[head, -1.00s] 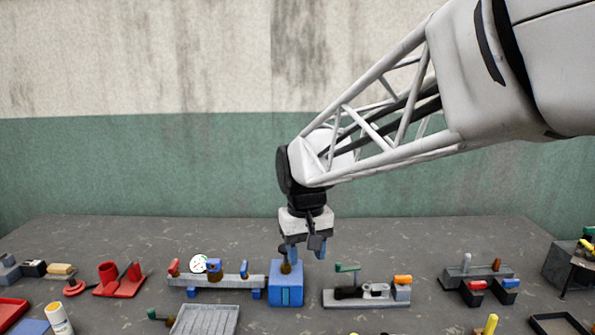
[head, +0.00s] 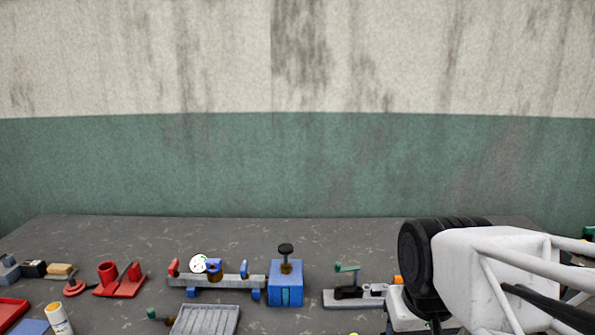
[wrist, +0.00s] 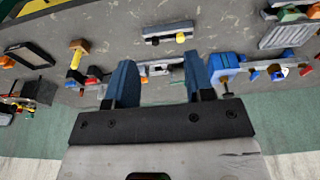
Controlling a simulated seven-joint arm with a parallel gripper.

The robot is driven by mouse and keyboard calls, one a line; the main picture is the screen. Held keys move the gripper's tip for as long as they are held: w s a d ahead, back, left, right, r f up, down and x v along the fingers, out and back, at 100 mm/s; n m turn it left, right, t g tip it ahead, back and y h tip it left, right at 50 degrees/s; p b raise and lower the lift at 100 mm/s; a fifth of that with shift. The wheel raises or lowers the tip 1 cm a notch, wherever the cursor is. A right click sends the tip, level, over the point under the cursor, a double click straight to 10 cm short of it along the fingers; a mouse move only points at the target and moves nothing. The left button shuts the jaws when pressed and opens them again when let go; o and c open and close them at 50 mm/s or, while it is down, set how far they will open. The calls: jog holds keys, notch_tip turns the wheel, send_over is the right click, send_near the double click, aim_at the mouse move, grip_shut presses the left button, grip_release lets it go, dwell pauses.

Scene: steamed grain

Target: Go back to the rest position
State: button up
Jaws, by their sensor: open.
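My gripper shows in the wrist view (wrist: 160,85). Its two blue fingers are wide apart with nothing between them. In the head view my arm covers the lower right, and the fingertips are out of sight there. The blue block (head: 286,288) with a dark knob (head: 286,250) on top stands on the table, apart from my arm. It also shows in the wrist view (wrist: 222,66), beyond the right finger.
On the grey table (head: 130,235) stand a grey bench with a white dial (head: 199,264), red stands (head: 120,280), a ribbed grey tray (head: 206,320) and a grey fixture with a green handle (head: 347,268). My arm hides the right side. The table's back strip is clear.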

jog(key=shift+s+d+f, duration=0.25)
jog(key=shift+s+d, duration=0.05)
jog(key=shift+s, duration=0.35)
jog(key=shift+s+d+f, duration=0.25)
jog(key=shift+s, duration=0.35)
dwell(1.0)
